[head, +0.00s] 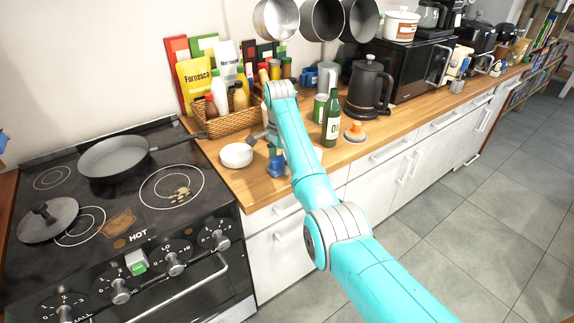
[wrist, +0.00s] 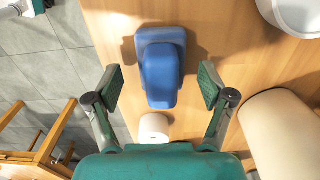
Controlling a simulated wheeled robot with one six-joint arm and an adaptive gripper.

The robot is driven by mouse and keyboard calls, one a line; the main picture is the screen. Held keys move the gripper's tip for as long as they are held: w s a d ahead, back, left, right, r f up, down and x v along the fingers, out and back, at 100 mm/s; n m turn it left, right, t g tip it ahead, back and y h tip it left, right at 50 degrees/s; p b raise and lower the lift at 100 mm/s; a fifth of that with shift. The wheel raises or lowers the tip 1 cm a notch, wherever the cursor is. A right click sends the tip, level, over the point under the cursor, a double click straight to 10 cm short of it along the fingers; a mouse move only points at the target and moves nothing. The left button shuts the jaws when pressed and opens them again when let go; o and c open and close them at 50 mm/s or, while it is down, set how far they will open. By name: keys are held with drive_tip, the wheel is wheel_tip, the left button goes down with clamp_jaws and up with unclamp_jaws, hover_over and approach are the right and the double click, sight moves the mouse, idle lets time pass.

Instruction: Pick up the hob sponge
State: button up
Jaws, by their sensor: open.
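A small green and white sponge block (head: 136,262) sits at the front of the black stove, among the knobs and below the word HOT. It does not show in the wrist view. My gripper (wrist: 161,84) is open and empty, pointing down over the wooden counter to the right of the stove. Between and beyond its fingers in the wrist view is a blue object (wrist: 161,68) on the counter. The blue object also shows in the head view (head: 277,166), partly hidden by my arm.
A frying pan (head: 114,158) and a dark lid (head: 48,219) rest on the stove. A stack of white dishes (head: 236,155), a wicker basket (head: 225,122), a green bottle (head: 331,120) and a black kettle (head: 368,90) stand on the counter. Pans (head: 322,18) hang above.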

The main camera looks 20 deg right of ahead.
drive_tip(key=shift+w+a+f, duration=0.1)
drive_tip(key=shift+a+f, duration=0.05)
drive_tip(key=shift+f, duration=0.55)
drive_tip(key=c, duration=1.2)
drive_tip(key=shift+c, duration=0.2)
